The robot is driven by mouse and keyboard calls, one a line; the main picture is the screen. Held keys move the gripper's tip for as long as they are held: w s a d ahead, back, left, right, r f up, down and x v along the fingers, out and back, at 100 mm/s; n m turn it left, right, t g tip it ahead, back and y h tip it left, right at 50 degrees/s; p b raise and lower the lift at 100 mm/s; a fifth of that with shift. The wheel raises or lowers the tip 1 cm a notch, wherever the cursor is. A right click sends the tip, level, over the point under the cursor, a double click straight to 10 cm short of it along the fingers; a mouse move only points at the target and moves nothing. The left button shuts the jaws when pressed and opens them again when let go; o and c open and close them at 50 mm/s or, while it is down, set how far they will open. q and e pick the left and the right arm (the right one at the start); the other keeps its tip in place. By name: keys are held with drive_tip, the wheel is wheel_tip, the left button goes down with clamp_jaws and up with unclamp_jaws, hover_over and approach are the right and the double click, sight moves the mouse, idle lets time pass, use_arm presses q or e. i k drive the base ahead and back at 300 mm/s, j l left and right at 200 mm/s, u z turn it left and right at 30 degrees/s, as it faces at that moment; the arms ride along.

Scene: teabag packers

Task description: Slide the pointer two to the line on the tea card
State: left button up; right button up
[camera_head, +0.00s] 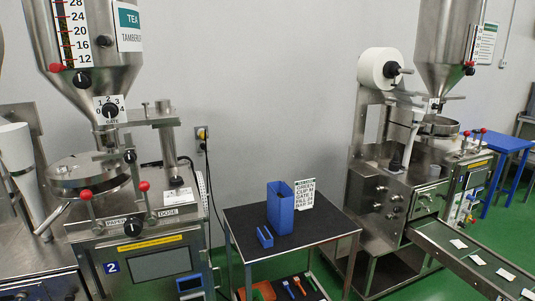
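Machine two, with a blue "2" label (112,267), stands at the left. Its steel hopper (95,70) carries a white scale (72,30) with red lines, numbered from 28 down to 12. A red pointer (57,67) sits at the scale's lower left, a little below the 12. A black knob (82,79) is just under the scale. A small card (304,194) stands on the dark table, and its small print seems to read green, cup 3, gate 1, fill 24. Neither of my grippers is in view.
A "TEA" sign (129,26) is on the hopper, above a gate dial (109,110). A blue bin (280,208) and small blue holder (265,236) stand on the table (328,222). At the right are another packer (400,185) and a conveyor (440,244) with several teabags.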

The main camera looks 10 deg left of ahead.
sight(55, 68)
drive_tip(key=u, duration=1.3)
